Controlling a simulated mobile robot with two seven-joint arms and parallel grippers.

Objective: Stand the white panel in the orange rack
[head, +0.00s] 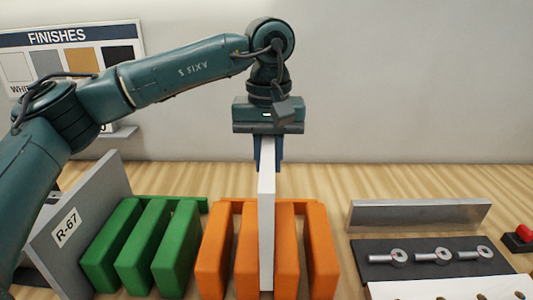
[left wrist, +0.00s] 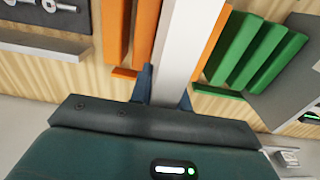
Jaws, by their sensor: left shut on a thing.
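The white panel (head: 267,215) stands upright between the middle uprights of the orange rack (head: 318,250) in the head view. In the left wrist view the panel (left wrist: 182,45) runs up from between the fingers (left wrist: 163,85), with orange uprights (left wrist: 146,30) on both sides. My right gripper is in neither view.
A green rack (head: 160,245) stands left of the orange one, beside a grey panel labelled R-67 (head: 85,215). To the right are a grey bar (head: 420,214), a dark mat (head: 430,268) with metal fittings, a white drilled board (head: 460,290) and a red button (head: 525,233).

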